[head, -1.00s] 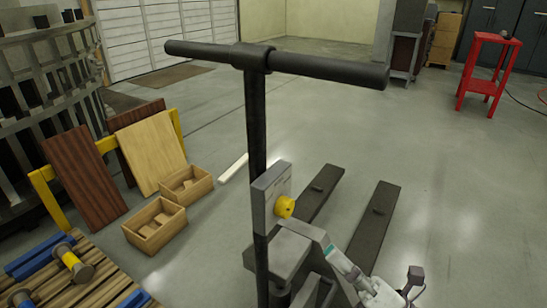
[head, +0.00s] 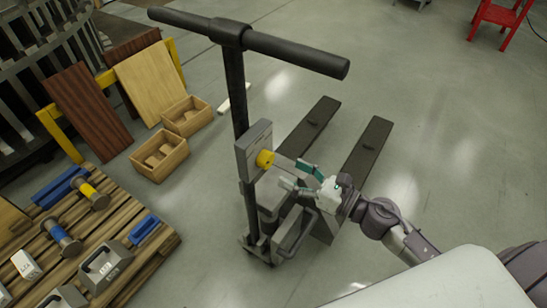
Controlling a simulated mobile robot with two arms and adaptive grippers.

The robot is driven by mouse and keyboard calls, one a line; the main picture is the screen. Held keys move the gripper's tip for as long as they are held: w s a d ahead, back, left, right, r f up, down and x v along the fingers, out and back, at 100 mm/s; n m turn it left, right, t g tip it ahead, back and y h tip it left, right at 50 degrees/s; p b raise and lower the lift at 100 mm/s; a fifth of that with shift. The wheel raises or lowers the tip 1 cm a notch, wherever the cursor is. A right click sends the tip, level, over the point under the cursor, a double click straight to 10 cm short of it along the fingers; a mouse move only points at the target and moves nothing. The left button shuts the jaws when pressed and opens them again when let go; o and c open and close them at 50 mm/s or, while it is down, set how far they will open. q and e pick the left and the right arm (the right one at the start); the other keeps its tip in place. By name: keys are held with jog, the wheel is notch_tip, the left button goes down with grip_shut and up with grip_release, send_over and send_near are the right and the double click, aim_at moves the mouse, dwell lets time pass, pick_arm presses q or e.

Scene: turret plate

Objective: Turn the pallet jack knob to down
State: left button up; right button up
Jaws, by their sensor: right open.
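The pallet jack (head: 236,95) stands upright in the middle of the head view, with a black T-handle on top and two dark forks behind. A grey plate (head: 250,145) is fixed to its column. The yellow knob (head: 265,159) sits on the right face of that plate. My right gripper (head: 298,176) comes in from the right, open, with its fingers just right of and slightly below the knob. It looks apart from the knob, though the exact gap is hard to judge. My left gripper is not in view.
A wooden pallet (head: 165,244) with weights and blue blocks lies at lower left. Two wooden boxes (head: 158,170) and leaning boards (head: 88,108) are at left. A red stand (head: 492,18) is at upper right. The floor right of the forks is clear.

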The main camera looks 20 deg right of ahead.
aim_at(270, 162)
jog(key=p+x, duration=0.1)
jog(key=x, duration=0.5)
jog(key=shift+c, duration=0.3)
jog(key=c, duration=1.1)
